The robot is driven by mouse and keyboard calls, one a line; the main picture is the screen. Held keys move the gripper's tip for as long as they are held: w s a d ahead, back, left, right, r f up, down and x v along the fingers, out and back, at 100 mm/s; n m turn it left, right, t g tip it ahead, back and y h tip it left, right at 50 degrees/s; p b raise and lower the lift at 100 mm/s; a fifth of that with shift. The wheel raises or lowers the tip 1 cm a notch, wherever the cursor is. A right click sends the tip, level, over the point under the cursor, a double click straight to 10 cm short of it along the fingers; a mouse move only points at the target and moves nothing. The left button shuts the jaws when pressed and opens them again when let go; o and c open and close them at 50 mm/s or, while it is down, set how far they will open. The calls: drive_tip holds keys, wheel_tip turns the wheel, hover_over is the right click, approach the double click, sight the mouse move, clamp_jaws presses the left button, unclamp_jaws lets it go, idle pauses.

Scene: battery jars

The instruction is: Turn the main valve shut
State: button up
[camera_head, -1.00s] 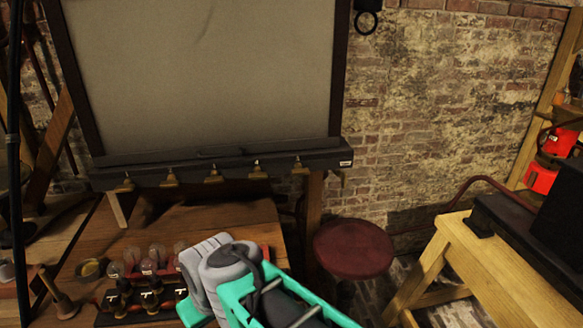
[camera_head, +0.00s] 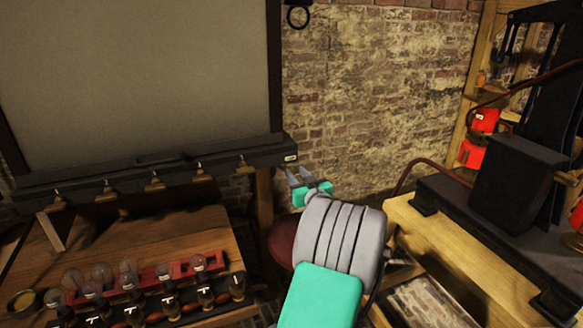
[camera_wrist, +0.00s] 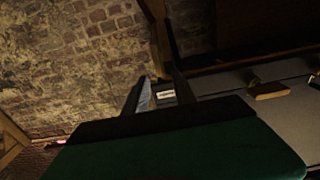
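A dark rail (camera_head: 175,172) under the big grey panel carries several small brass taps, the rightmost front one (camera_head: 244,165) hanging near the rail's right end. A white label (camera_head: 290,158) marks that end; its writing is too small to read. No tap can be told for sure as the main valve. My gripper (camera_head: 299,173) is just below and right of the label, its two fingers apart and nothing seen between them. In the wrist view the label (camera_wrist: 166,95) shows between the fingers (camera_wrist: 155,82), and a brass tap (camera_wrist: 270,90) hangs to the right.
A wooden table (camera_head: 170,235) with glass bulbs and a red rack (camera_head: 185,270) stands at lower left. A dark red stool (camera_head: 283,242) is partly hidden behind my arm. A wooden bench (camera_head: 425,235) with a black machine (camera_head: 515,180) stands at right. A brick wall is behind.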

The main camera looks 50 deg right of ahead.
sight(293, 170)
drive_tip(key=x, duration=0.4)
drive_tip(key=shift+w+p, duration=0.2)
drive_tip(key=shift+p, duration=0.2)
clamp_jaws()
